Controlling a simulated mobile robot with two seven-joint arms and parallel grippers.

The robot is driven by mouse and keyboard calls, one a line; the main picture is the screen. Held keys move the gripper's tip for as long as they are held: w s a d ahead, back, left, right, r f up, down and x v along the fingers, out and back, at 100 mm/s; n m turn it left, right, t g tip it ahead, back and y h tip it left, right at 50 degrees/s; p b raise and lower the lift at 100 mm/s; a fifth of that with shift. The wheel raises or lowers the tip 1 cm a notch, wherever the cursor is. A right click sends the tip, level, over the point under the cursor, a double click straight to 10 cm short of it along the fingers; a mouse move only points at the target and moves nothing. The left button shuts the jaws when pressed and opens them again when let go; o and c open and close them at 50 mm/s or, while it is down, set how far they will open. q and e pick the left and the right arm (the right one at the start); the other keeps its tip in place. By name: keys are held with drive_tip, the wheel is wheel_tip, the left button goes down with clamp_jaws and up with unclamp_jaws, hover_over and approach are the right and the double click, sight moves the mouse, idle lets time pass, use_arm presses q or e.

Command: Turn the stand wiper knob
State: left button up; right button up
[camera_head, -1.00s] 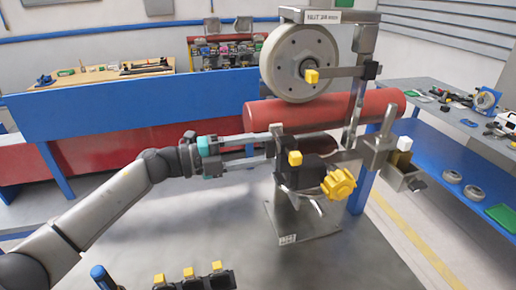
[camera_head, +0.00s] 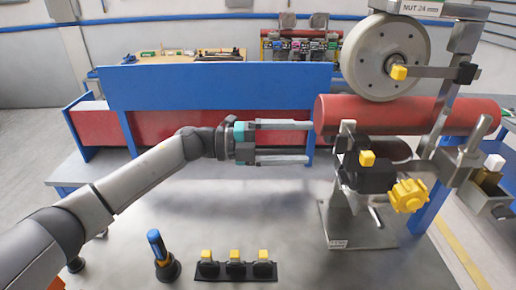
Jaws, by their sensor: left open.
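The stand (camera_head: 345,226) is a grey metal frame on the table, holding a large grey wheel (camera_head: 372,58) and a red cylinder (camera_head: 470,117). A yellow lobed knob (camera_head: 409,195) sits low on the stand's right side. I cannot tell which is the wiper knob. My left gripper (camera_head: 309,142) is open and points right, its two fingers apart with nothing between them, just left of the stand. Its fingertips are close to the black block and cylinder. My right gripper is not in view.
A black strip with yellow-topped blocks (camera_head: 235,270) and a blue-handled tool (camera_head: 160,252) stand at the table's front. A blue panel (camera_head: 215,88) rises behind my left arm. Bare tabletop (camera_head: 270,215) lies left of the stand.

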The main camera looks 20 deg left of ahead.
use_arm(q)
drive_tip(key=b+v, duration=0.2)
drive_tip(key=v, duration=0.7)
